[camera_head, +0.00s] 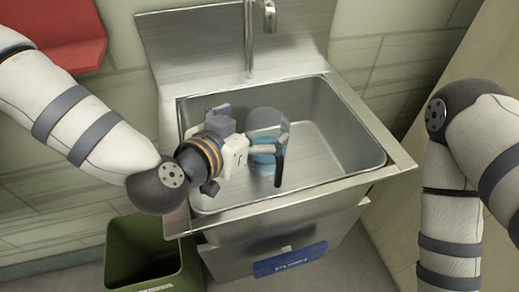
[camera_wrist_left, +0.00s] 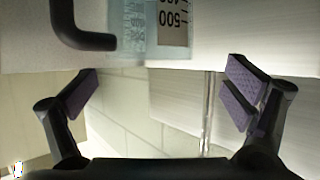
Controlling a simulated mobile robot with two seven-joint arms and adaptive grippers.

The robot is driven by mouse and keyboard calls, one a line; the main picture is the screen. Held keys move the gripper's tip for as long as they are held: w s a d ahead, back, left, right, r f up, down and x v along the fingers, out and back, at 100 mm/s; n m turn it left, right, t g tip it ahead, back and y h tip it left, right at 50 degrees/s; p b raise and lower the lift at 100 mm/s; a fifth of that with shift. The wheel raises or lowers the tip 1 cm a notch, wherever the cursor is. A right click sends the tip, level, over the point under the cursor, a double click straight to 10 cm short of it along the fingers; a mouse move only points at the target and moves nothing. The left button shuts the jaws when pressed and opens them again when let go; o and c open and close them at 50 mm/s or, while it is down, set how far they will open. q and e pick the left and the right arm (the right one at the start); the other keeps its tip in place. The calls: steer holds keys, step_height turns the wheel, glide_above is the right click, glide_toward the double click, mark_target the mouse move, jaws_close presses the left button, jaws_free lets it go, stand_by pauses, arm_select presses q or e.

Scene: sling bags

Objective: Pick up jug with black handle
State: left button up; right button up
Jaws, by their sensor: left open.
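The jug (camera_head: 266,120) is clear and bluish and stands in the metal sink, partly hidden behind my left gripper. Its black handle (camera_head: 279,166) points toward the front of the sink. My left gripper (camera_head: 264,149) is over the sink, close to the handle. In the left wrist view the jug (camera_wrist_left: 160,22) with its measuring marks is at the top, its black handle (camera_wrist_left: 82,38) to the left. The open fingers of my left gripper (camera_wrist_left: 163,78) are spread below it in the picture, with nothing between the pads. My right gripper is out of view.
The sink (camera_head: 335,135) has raised walls around the jug, and its right part is empty. A faucet (camera_head: 248,45) rises at the back. A green bin (camera_head: 150,250) stands at the front left. A red object (camera_head: 60,30) is on the left wall.

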mark_target(276, 120)
arm_select(q)
steer(key=x, duration=0.2)
steer(key=b+x, duration=0.1)
steer(key=x, duration=0.1)
steer(key=s+f+x, duration=0.1)
steer(key=x, duration=0.2)
steer(key=shift+w+d+f, duration=0.15)
steer(key=shift+d, duration=0.25)
steer(key=shift+w+d, duration=0.1)
steer(key=c, duration=2)
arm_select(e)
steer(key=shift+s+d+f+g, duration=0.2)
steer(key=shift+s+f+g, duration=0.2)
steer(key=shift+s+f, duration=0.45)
